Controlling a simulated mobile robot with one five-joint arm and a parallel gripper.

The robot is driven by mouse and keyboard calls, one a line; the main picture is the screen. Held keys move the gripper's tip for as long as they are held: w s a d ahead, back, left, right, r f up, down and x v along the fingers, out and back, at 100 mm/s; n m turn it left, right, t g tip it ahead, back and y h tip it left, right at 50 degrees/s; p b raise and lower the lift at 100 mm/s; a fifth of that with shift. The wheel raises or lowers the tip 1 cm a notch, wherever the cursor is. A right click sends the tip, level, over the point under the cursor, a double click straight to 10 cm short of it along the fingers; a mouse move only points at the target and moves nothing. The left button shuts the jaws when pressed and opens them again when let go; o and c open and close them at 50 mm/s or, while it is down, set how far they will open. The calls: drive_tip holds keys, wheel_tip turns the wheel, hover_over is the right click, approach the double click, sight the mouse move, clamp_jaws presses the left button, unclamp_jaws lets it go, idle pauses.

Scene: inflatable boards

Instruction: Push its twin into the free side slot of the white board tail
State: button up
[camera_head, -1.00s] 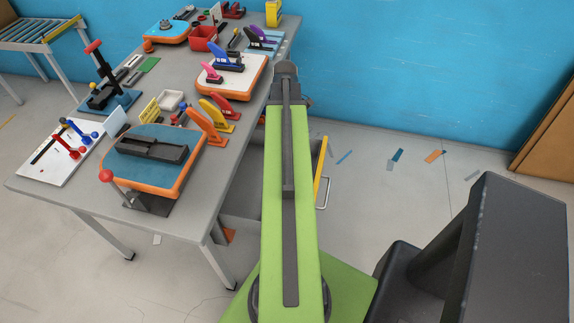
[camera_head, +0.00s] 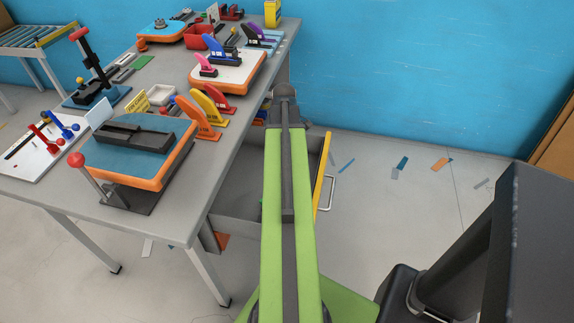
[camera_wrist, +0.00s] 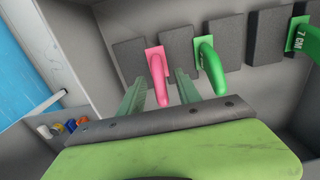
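The white board tail (camera_head: 235,73) with an orange rim lies on the table. A small pink fin (camera_head: 207,70) stands at its near left side and a blue fin (camera_head: 214,50) near its middle. In the wrist view, another pink fin (camera_wrist: 158,70) sits among grey foam blocks inside a grey drawer. My gripper (camera_wrist: 160,78) is open above it, with green fingers on either side of the pink fin. I cannot tell whether they touch it. In the head view my arm hides the gripper.
A green fin (camera_wrist: 210,68) stands right of the pink one, and another green fin marked 7 CM (camera_wrist: 305,40) is farther right. The drawer (camera_head: 322,180) is pulled out beside the table (camera_head: 215,130). A blue board (camera_head: 165,135) lies nearer on the table.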

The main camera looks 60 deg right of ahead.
clamp_jaws()
idle(0.4)
